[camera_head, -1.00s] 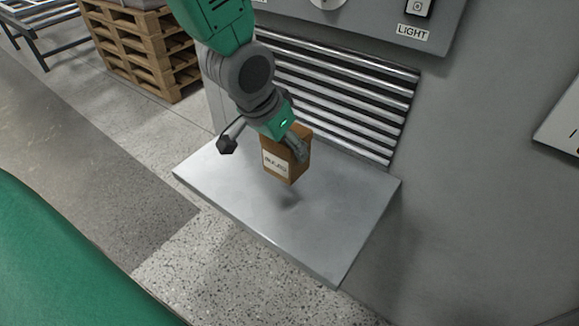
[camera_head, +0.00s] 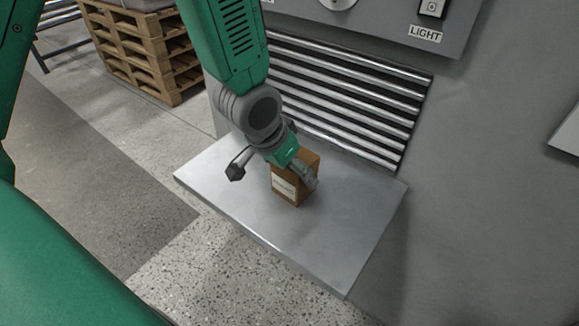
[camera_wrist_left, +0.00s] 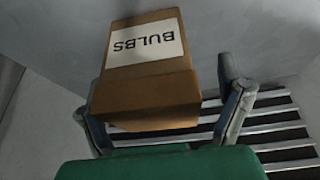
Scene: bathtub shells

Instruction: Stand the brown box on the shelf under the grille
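The brown box (camera_head: 286,189) has a white label and stands upright on the grey metal shelf (camera_head: 340,245), below the slatted grille (camera_head: 345,105). In the left wrist view, the box (camera_wrist_left: 150,100) shows its "BULBS" label upside down. My left gripper (camera_head: 299,172) is at the upper part of the box, with a finger in front of its right side. In the left wrist view, the fingers of my left gripper (camera_wrist_left: 155,95) are spread around the box, with a clear gap at the right finger. My right gripper is not in view.
A grey control panel with a LIGHT switch (camera_head: 431,10) is above the grille. Wooden pallets (camera_head: 145,50) are stacked at the back left. The shelf is bare in front of the box and to its right. The shelf's front edge drops to the speckled floor.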

